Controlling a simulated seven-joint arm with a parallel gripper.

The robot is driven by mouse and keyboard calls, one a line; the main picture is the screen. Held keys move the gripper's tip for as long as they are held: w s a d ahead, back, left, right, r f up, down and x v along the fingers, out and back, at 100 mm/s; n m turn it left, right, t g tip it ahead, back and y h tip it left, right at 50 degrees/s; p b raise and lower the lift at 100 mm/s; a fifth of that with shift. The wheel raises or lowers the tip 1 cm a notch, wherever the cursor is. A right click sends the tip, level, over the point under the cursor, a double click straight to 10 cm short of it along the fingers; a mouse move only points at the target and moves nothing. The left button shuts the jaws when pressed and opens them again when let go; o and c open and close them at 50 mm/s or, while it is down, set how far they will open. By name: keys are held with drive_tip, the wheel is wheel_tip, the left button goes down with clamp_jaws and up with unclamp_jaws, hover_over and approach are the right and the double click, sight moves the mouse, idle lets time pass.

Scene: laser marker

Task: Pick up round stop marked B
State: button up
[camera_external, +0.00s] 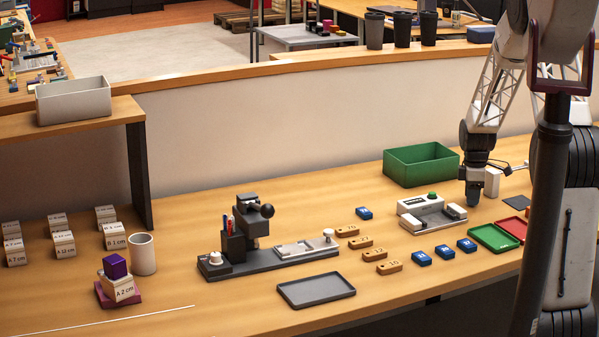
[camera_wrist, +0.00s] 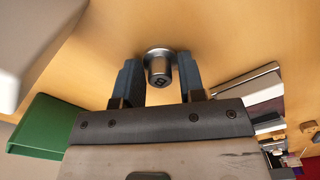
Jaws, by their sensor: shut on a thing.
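The round stop (camera_wrist: 159,62) is a small grey metal cylinder with a wider flange and a dark letter on its near end face, which looks like B. In the wrist view it sits between the two dark blue-grey fingers of my gripper (camera_wrist: 158,76), which is shut on it. In the external view my gripper (camera_external: 473,193) points down, low over the table, right of the white fixture. The stop is hidden there. I cannot tell whether it still touches the table.
The white fixture with a green button (camera_external: 431,213) stands close left of my gripper. A green bin (camera_external: 421,165) is behind it. Green (camera_external: 494,238) and red (camera_external: 513,227) trays lie in front to the right. Blue blocks (camera_external: 445,252) lie in front. A dark tray (camera_external: 316,290) lies further left.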

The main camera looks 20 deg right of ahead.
drive_tip(key=shift+r, duration=0.15)
drive_tip(key=shift+r, duration=1.5)
drive_tip(key=shift+s+a+r, duration=0.1)
drive_tip(key=shift+s+r, duration=0.1)
drive_tip(key=shift+s, duration=0.1)
drive_tip(key=s+a, duration=0.2)
drive_tip(key=s, duration=0.2)
drive_tip(key=s+a+r, duration=0.1)
drive_tip(key=s+a, duration=0.1)
drive_tip(key=s, duration=0.3)
drive_tip(key=s+a, duration=0.2)
drive_tip(key=s, duration=0.3)
drive_tip(key=shift+s+r, duration=0.1)
drive_tip(key=shift+r, duration=0.05)
